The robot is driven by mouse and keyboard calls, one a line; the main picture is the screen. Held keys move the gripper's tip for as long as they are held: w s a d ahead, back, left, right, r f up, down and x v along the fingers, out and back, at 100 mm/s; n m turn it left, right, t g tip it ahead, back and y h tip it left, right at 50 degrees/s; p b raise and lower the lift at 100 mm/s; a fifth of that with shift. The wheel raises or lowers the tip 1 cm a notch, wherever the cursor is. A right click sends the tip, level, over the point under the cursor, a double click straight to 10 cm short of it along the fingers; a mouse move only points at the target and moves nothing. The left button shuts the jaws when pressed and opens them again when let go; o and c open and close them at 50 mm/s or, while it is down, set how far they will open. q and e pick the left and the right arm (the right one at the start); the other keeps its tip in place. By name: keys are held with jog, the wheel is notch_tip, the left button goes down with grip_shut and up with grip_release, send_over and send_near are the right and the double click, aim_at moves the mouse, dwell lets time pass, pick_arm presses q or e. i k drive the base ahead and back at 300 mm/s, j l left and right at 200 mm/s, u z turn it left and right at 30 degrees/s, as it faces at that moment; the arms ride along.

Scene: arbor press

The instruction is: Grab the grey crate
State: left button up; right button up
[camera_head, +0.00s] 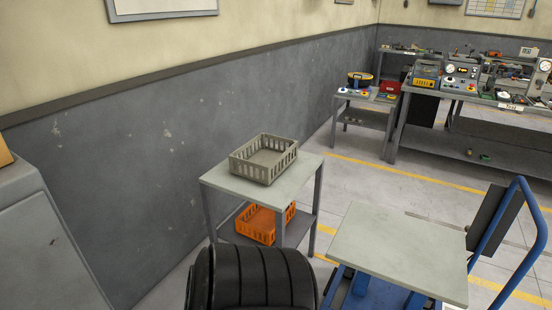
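The grey crate (262,160) is a slatted, open-topped box. It sits upright on the top of a small grey table (229,184), towards the table's far side, and looks empty from here. Nothing touches it but the table top. Neither of my grippers shows in the head view, so whether they are open or shut is hidden.
An orange crate (257,225) sits on the table's lower shelf. A blue lift cart (400,249) with a flat grey top stands at the right front. A grey wall runs behind the table. Workbenches with equipment (470,76) stand at the back right. Marked floor lies between.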

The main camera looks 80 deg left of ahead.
aim_at(264, 164)
jog(key=u, duration=2.7)
jog(key=i+z, duration=0.3)
jog(key=i, duration=0.25)
jog(key=i+j+z, duration=1.05)
jog(key=j, duration=0.15)
jog(key=i+j+z, duration=0.1)
jog(key=j+z, duration=0.2)
jog(key=i+j+z, duration=0.1)
jog(key=j+z, duration=0.15)
jog(key=j, duration=0.25)
